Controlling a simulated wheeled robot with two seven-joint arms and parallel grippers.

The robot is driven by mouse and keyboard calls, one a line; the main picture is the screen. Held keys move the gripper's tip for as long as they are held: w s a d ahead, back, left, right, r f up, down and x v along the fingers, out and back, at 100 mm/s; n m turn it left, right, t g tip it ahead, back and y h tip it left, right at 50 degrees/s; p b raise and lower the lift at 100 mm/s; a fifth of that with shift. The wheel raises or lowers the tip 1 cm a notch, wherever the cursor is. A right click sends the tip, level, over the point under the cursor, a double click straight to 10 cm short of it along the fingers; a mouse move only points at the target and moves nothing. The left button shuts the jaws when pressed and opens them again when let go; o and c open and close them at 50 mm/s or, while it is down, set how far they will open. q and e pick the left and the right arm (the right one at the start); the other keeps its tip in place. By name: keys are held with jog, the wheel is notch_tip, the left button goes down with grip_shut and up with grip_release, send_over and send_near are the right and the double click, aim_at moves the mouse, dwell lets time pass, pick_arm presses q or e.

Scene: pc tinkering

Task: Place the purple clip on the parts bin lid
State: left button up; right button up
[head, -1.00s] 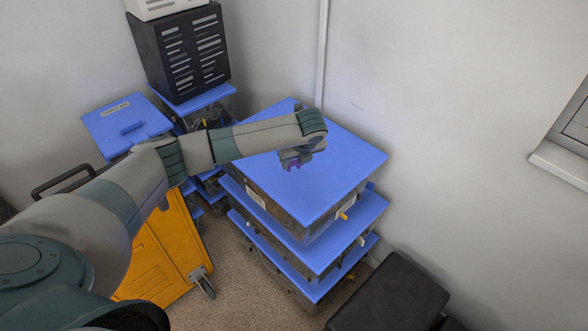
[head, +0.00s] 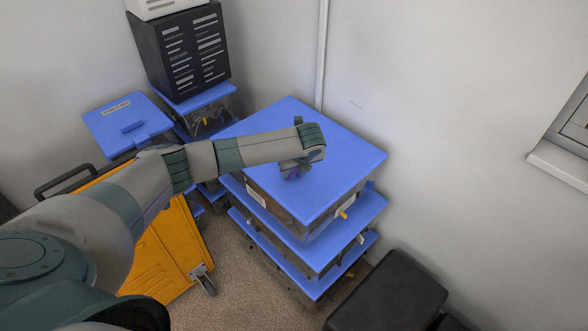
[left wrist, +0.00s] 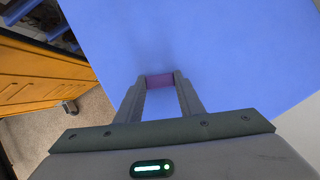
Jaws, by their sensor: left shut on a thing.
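The parts bin lid (head: 335,150) is the flat blue top of the stack of bins in the middle of the head view. It also fills much of the left wrist view (left wrist: 230,50). My left gripper (head: 292,173) is over the lid's near left part, pointing down. Its fingers are closed on the purple clip (head: 291,175), which shows between the fingertips in the left wrist view (left wrist: 160,81). I cannot tell whether the clip touches the lid. My right gripper is in neither view.
More blue-lidded bins (head: 310,245) are stacked below. An orange case (head: 165,250) stands at the left, with another blue lid (head: 125,120) behind it. A black box (head: 390,293) is at the lower right. The lid's right part is clear.

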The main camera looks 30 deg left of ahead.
pick_arm(q)
jog(key=shift+f, duration=0.1)
jog(key=o, duration=1)
jog(key=b+v, duration=0.1)
jog(key=v, duration=1.1)
jog(key=shift+b, duration=0.3)
